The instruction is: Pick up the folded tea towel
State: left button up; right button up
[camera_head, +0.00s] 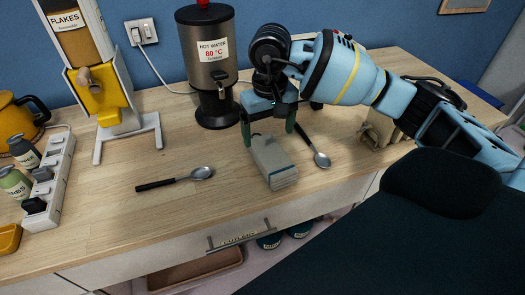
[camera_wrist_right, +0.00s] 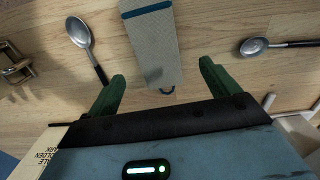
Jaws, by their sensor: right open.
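The folded tea towel (camera_head: 272,163) is a flat grey-beige bundle on the wooden counter, near its front edge. In the right wrist view the towel (camera_wrist_right: 152,50) shows a dark blue stripe and a small blue loop at its near end. My right gripper (camera_head: 268,130) is open, with its green fingers on either side of the towel's far end. In the wrist view the fingers (camera_wrist_right: 162,75) stand apart with the looped end between them. I cannot tell whether they touch the towel or how high above the counter they are. My left gripper is not in view.
One spoon (camera_head: 177,179) lies left of the towel, another spoon (camera_head: 318,155) close on its right. A hot water dispenser (camera_head: 210,65) stands behind, and a flakes dispenser (camera_head: 95,80) at the left.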

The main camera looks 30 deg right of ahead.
aim_at(272, 155)
jog(key=shift+s+r, duration=0.1)
jog(key=shift+s, duration=0.15)
jog(key=shift+s+f, duration=0.3)
jog(key=shift+f, duration=1.4)
notch_tip(272, 155, down, 3)
jog(key=shift+s+d+f+p, duration=0.1)
jog(key=shift+s+f+p, duration=0.1)
jog(key=shift+p, duration=0.35)
jog(key=shift+f, duration=0.5)
jog(key=c, duration=1.1)
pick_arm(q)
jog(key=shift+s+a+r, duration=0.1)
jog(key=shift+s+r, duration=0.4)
pick_arm(e)
jog(key=shift+r, duration=0.1)
